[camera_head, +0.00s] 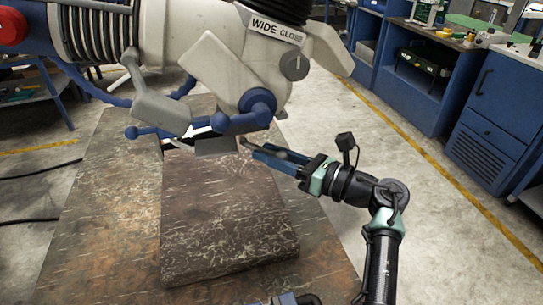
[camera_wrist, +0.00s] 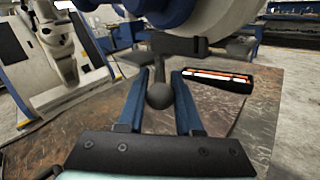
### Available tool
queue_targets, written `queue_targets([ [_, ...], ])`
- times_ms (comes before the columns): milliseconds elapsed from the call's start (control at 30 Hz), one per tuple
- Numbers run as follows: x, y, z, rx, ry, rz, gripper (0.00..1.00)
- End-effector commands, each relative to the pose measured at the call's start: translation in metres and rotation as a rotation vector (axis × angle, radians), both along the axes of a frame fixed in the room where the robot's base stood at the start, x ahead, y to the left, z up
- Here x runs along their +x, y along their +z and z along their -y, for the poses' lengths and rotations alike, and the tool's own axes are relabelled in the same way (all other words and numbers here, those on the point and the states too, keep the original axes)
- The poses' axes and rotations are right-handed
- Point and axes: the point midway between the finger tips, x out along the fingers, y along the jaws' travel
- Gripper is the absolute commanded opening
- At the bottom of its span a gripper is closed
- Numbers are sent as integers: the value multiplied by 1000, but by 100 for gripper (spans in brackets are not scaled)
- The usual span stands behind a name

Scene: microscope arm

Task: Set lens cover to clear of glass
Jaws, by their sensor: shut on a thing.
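The pale microscope head (camera_head: 220,65) hangs over a brown stone slab, with a "WIDE CLOSE" label on its side. A grey flat piece under its lower end (camera_head: 215,146), probably the lens cover, shows as a dark plate in the wrist view (camera_wrist: 178,44). A dark ball knob (camera_wrist: 159,96) sits below that plate. My gripper (camera_head: 251,147) reaches in from the right, its blue fingers shut on the ball knob, one on each side. I cannot tell whether the glass is covered.
A blue lever with a ball end (camera_head: 131,132) sticks out left of the head. The stone slab (camera_head: 225,220) lies just below my fingers. A dark tray with orange and white strips (camera_wrist: 218,78) is close on the right in the wrist view. Floor at right is open.

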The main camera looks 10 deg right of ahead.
Motion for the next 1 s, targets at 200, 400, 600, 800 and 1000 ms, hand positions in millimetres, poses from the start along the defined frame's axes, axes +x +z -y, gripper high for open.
queue_targets([
  [200, 1, 3, -1, 2, 1, 4, 40],
  [400, 0, 1, -1, 1, 1, 2, 57],
  [600, 0, 1, 0, 0, 0, 1, 57],
  [800, -13, -1, 19, 0, -4, 2, 57],
  [1000, -41, -2, 55, -1, -4, 3, 57],
])
